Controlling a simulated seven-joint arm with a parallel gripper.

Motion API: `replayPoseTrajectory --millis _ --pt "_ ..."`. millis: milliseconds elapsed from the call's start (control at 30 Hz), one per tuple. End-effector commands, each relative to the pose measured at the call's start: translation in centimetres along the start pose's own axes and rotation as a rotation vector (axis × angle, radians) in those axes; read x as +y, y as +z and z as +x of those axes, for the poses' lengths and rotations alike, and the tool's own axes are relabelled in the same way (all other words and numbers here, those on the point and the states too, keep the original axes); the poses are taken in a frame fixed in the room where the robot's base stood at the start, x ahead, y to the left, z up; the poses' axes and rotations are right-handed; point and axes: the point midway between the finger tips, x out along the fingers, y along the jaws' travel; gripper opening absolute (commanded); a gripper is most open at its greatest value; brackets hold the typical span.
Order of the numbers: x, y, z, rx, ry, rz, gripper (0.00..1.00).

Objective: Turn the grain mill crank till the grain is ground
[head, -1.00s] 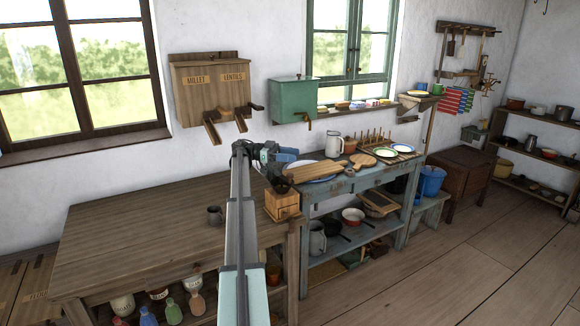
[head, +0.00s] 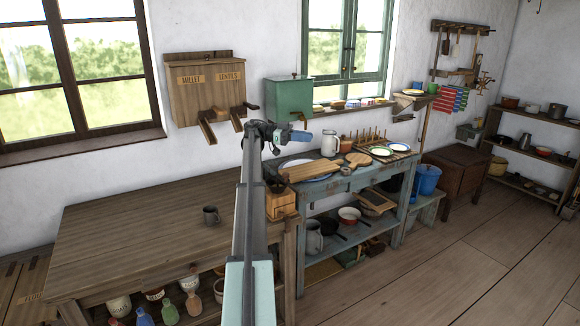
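The grain mill (head: 281,206) is a small wooden box with a dark top. It stands upright at the right end of the brown wooden table. Its crank is too small and dark to make out. My arm rises from the bottom of the head view, passing just left of the mill. The grain inside the mill cannot be seen.
A blue bench (head: 350,184) adjoins on the right, with boards, plates and a pitcher (head: 329,144). Above are the millet and lentils bin (head: 207,90) and the green box (head: 288,97). The table's left part is clear.

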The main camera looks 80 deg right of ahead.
Motion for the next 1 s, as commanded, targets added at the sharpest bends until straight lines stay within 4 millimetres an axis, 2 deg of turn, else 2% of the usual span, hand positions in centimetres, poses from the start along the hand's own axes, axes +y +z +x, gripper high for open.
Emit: replayPoseTrajectory --millis 100,300,567,667,767,1000 --pt "0.2 -2.1 2.0 -0.026 0.018 0.019 0.00" --pt "0.5 -3.9 4.7 -0.146 0.025 0.023 0.00" --pt "0.4 -3.9 6.5 -0.388 -0.021 -0.020 0.00" --pt "0.2 -3.4 6.1 -0.521 -0.068 -0.062 0.00" --pt "0.0 -2.3 4.8 -0.670 -0.136 -0.123 0.00" --pt "-0.5 1.6 -0.7 -1.001 -0.338 -0.303 0.00"
